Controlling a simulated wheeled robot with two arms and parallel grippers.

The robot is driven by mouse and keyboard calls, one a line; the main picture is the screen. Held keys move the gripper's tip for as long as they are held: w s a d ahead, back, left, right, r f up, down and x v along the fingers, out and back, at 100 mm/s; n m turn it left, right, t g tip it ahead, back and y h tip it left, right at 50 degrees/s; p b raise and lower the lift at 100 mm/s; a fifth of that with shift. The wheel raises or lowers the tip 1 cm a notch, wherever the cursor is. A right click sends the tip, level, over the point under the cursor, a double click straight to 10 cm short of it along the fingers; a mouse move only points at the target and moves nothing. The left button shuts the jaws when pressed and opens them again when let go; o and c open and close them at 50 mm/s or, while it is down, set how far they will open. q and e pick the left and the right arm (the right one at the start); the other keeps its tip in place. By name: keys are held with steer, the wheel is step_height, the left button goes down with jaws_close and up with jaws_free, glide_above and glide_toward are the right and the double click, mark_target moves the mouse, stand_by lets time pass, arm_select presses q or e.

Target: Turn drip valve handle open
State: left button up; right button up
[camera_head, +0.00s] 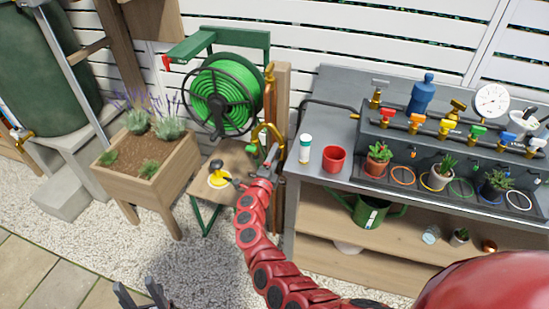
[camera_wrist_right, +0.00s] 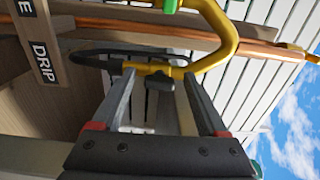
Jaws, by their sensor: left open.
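A curved brass pipe (camera_head: 267,128) rises beside the wooden post, right of the green hose reel. In the right wrist view the brass pipe (camera_wrist_right: 234,42) bends down to a brass valve body with a small black handle (camera_wrist_right: 160,82). A wooden tag marked DRIP (camera_wrist_right: 42,62) hangs at the left. My right gripper (camera_wrist_right: 158,72) is open, its fingers on either side of the black handle with gaps visible. In the head view my right gripper (camera_head: 268,158) is small, by the pipe. My left gripper (camera_head: 136,290) is open and empty at the bottom left.
A wooden planter (camera_head: 152,185) and the hose reel (camera_head: 222,98) stand to the left. A grey bench (camera_head: 305,170) with a red cup (camera_head: 334,159), pots and a valve manifold stands right. A copper pipe (camera_wrist_right: 130,32) and black hose (camera_wrist_right: 95,58) run close to the right gripper.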

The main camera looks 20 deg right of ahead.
steer(key=v, duration=1.7)
steer(key=shift+s, duration=0.2)
steer(key=shift+a, duration=0.15)
